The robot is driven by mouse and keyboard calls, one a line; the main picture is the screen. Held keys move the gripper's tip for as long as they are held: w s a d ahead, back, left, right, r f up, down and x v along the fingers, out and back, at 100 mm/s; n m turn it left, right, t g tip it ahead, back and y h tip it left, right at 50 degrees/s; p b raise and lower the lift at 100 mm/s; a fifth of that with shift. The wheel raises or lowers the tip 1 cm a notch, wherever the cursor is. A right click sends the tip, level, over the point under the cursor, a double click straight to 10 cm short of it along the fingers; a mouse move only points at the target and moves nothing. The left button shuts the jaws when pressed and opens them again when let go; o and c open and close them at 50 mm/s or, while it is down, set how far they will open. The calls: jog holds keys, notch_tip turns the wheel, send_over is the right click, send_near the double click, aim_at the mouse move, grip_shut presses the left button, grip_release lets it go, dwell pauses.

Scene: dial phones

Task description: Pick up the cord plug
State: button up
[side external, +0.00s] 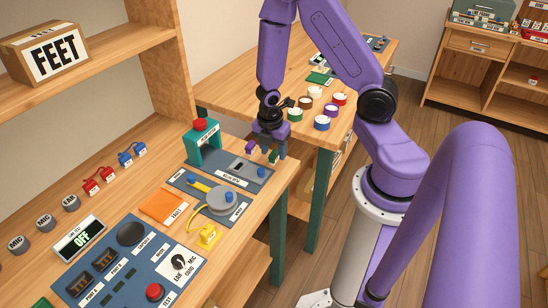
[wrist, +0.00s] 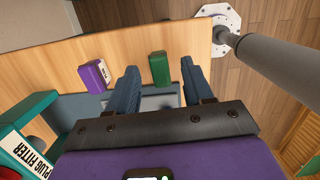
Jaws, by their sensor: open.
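My gripper (side external: 267,149) is open and empty, pointing down over the front right end of the bench; it also shows in the wrist view (wrist: 158,82). A small green block (wrist: 160,68) appears between its two blue-grey fingers, nearer the right one. The block also shows in the side view (side external: 273,157), just below the fingers. A purple block with a white label (wrist: 94,77) lies left of the left finger. A yellow plug-like piece (side external: 208,236) sits by a grey reel (side external: 220,202) with a yellow cord. I cannot tell which piece is the cord plug.
A teal plug fitter with a red button (side external: 202,146) stands close left of my gripper; its edge shows in the wrist view (wrist: 28,130). An orange mat (side external: 164,206) and a control panel (side external: 131,257) lie nearer. Tape rolls (side external: 322,122) stand on the far table.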

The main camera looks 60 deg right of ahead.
jog(key=shift+f, duration=0.1)
jog(key=shift+c, duration=0.3)
grip_shut()
